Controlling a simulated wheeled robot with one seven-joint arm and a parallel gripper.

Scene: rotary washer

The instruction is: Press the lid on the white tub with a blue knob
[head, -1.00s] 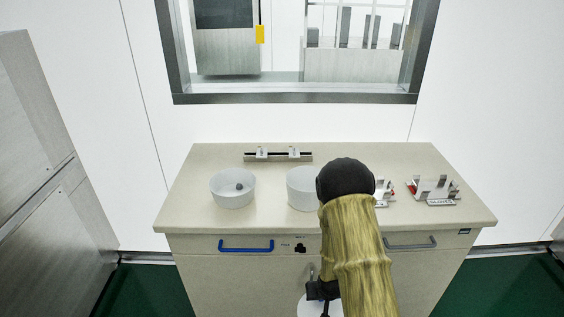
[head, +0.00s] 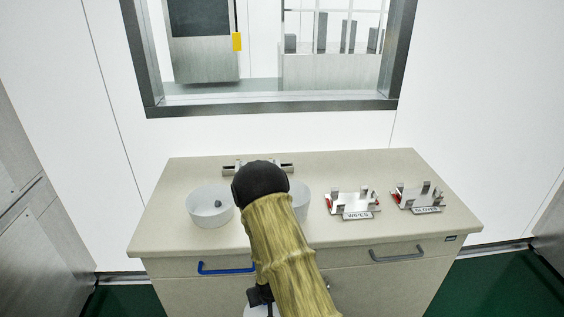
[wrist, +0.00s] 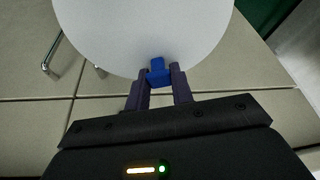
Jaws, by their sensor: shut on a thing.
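My gripper (wrist: 159,80) is shut on a blue knob (wrist: 157,66) in the wrist view. The knob is at the edge of a large white round lid (wrist: 145,30), which is held in front of the cabinet. In the head view my arm hides most of the gripper, and only a sliver of the lid (head: 258,312) shows low down. Two white tubs stand on the counter. The left tub (head: 209,217) has a small dark thing inside. The right tub (head: 300,200) is partly hidden behind my arm. Neither tub shows a lid on it.
The beige counter (head: 390,228) carries a wipes holder (head: 352,204) and a gloves holder (head: 417,197) at right. A metal rack (head: 232,168) stands behind the tubs. A blue handle (head: 226,270) and a grey handle (head: 397,255) stick out in front. A window frame (head: 270,106) is behind.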

